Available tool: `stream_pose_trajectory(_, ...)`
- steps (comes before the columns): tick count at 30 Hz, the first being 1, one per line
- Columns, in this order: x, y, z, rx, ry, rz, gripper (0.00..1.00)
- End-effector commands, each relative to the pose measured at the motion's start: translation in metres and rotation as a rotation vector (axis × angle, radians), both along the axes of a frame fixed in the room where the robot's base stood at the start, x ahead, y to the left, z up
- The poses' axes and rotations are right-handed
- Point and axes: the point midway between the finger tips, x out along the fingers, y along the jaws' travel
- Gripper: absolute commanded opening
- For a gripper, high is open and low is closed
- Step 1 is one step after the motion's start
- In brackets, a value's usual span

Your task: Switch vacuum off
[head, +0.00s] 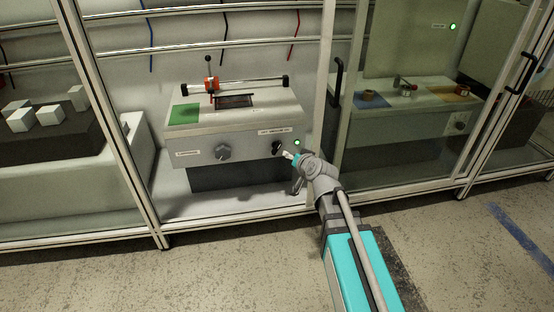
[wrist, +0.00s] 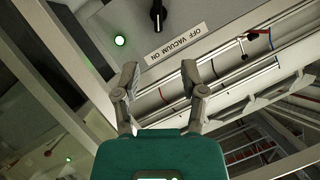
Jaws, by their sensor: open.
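The black vacuum knob (head: 277,147) is on the front panel of the white machine, under a small label (head: 273,131). In the wrist view the knob (wrist: 157,15) is at the top edge, partly cut off, with a light pointer mark. The label beside it (wrist: 178,42) reads OFF VACUUM ON, upside down. A green lamp (head: 296,142) is lit right of the knob; it also glows in the wrist view (wrist: 120,40). My gripper (head: 290,156) is in front of the panel, just below and right of the knob. Its fingers (wrist: 172,68) are spread apart and empty, clear of the knob.
A grey dial (head: 223,152) is further left on the same panel. A frame post (head: 324,100) and a door with a black handle (head: 337,82) stand close right of my arm. Rails (head: 190,45) run behind the machine. Open floor lies in front.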

Motion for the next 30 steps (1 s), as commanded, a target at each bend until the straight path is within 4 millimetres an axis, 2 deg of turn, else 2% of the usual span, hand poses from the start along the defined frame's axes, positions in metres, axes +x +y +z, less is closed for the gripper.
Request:
stream_pose_trajectory(1, 0.002, 0.001, -0.010, 0.007, -0.009, -0.004, 0.54)
stream_pose_trajectory(4, 0.004, 0.003, -0.013, 0.019, -0.022, -0.011, 0.54)
stream_pose_trajectory(20, 0.005, 0.004, -0.013, 0.027, -0.032, -0.016, 0.54)
stream_pose_trajectory(30, 0.013, 0.010, -0.021, 0.026, -0.032, -0.018, 0.54)
